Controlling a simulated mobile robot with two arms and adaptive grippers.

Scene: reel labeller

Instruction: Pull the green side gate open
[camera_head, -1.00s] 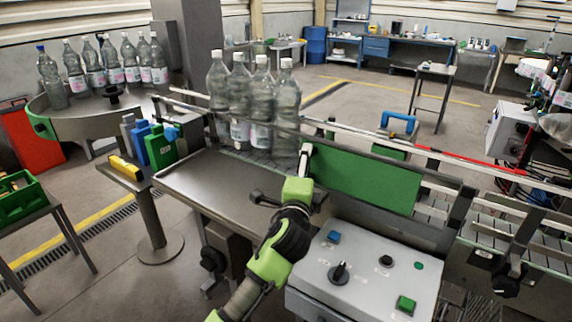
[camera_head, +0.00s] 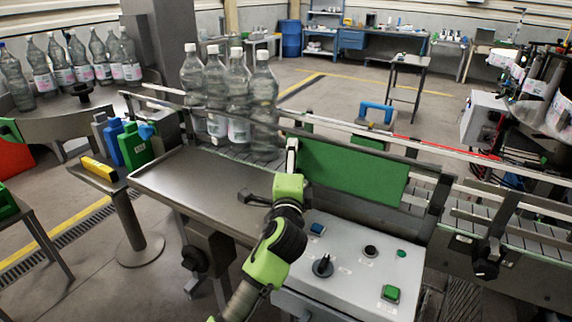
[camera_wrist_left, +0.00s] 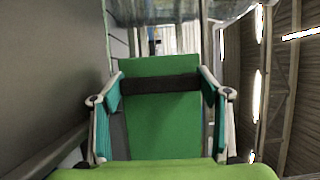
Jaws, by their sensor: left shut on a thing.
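The green side gate (camera_head: 355,172) is a flat green panel standing upright along the near side of the conveyor, in line with its rail. A pale upright piece (camera_head: 292,150) stands at its left end. My left gripper (camera_head: 291,168) is at that left end, with its fingertips partly hidden by the wrist. In the left wrist view a green panel with a dark band (camera_wrist_left: 160,85) lies between the two teal-padded fingers, and my left gripper (camera_wrist_left: 160,100) is shut on it. The right gripper is in neither view.
Several clear bottles (camera_head: 228,100) stand on the conveyor left of the gate. A grey control box (camera_head: 350,262) with buttons and a knob lies just below it. A bare metal plate (camera_head: 200,190) extends to the left.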

